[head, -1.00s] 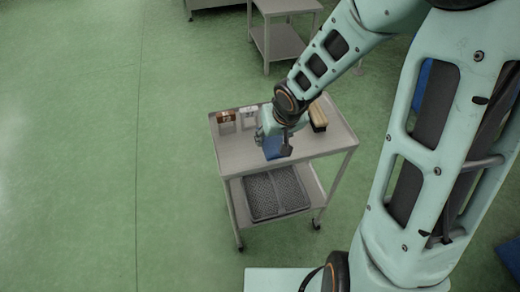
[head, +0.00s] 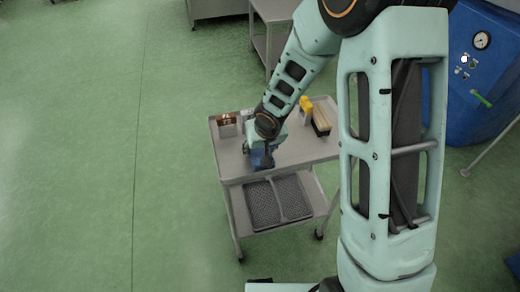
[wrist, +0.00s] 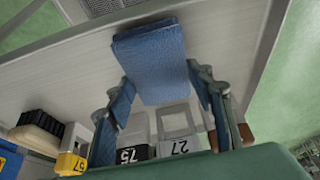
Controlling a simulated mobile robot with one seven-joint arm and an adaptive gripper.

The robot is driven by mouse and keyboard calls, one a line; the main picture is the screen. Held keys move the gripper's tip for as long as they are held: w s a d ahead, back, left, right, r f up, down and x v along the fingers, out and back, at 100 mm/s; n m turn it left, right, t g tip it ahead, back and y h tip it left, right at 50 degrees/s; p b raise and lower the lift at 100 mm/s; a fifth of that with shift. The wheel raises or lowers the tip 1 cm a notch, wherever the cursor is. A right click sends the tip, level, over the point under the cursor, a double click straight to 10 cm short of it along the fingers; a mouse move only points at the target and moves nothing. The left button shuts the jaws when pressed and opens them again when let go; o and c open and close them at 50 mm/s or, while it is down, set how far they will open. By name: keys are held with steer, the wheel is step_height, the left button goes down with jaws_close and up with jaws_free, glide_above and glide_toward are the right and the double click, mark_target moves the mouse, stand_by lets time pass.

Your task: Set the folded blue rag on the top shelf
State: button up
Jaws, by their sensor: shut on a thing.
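The folded blue rag (head: 262,161) is at the front left of the cart's grey top shelf (head: 297,150). In the wrist view the rag (wrist: 152,60) extends out between the fingers, with its far end near the shelf's edge. My gripper (head: 262,154) is shut on the rag, and its two fingers (wrist: 160,92) stand on either side of it. The arm hides part of the rag in the head view. I cannot tell whether the rag touches the shelf or is held just above it.
A dark ribbed crate (head: 279,201) fills much of the lower shelf. Bare shelf lies right of the gripper.

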steer(key=shift+f, duration=0.2)
steer(key=o, duration=1.1)
steer(key=shift+r, duration=0.1)
steer(key=shift+r, duration=0.1)
steer(key=shift+r, duration=0.35)
steer(key=p+v, duration=0.5)
steer(key=v, duration=0.6)
steer(key=shift+s, duration=0.2)
steer(key=shift+d+r, duration=0.1)
steer(key=shift+r, duration=0.05)
